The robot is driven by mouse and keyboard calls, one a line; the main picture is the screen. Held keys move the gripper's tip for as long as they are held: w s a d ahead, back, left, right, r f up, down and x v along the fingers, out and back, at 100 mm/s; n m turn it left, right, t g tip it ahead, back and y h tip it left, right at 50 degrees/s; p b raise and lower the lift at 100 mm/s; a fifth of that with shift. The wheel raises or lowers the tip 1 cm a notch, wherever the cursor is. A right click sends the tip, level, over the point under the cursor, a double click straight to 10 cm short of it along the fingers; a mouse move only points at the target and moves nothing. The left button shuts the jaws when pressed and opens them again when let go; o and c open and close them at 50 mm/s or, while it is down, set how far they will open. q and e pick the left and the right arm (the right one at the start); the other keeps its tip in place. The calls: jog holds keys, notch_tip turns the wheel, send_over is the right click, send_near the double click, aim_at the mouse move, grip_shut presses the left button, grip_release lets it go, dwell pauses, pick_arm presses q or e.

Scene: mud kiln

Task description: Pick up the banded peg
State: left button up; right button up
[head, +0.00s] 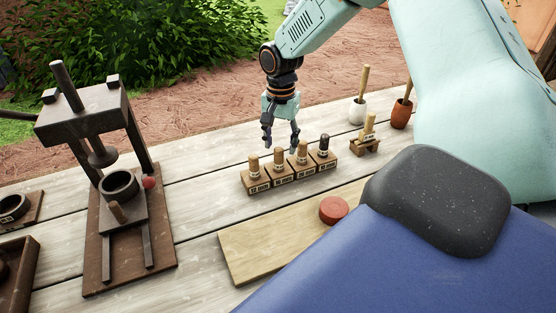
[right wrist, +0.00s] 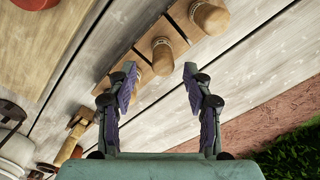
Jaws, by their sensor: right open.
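Several upright pegs stand in a row in a wooden block (head: 262,187) with labelled fronts. Three are tan, such as the left one (head: 254,163), and the right-end peg is dark (head: 324,146). Pale marks show on the pegs, but I cannot tell surely which is the banded peg. My right gripper (head: 281,146) is open and empty, pointing down above the row. In the right wrist view its two fingers (right wrist: 160,67) are spread, with a tan peg (right wrist: 163,56) beyond and between the tips and another (right wrist: 209,16) farther up. My left gripper is not in view.
A dark press (head: 82,125) stands on the left. A pale board (head: 262,243) with a red disc (head: 333,209) lies in front of the block. A small wooden stand (head: 365,146), a white mortar (head: 358,110) and a brown pot (head: 401,114) are behind right.

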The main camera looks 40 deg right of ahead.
aim_at(279, 149)
jog(key=f, duration=0.3)
jog(key=shift+a+f+b, duration=0.3)
jog(key=shift+f, duration=0.05)
jog(key=shift+d, duration=0.15)
jog(key=shift+f, duration=0.1)
jog(key=shift+c, duration=0.3)
grip_shut()
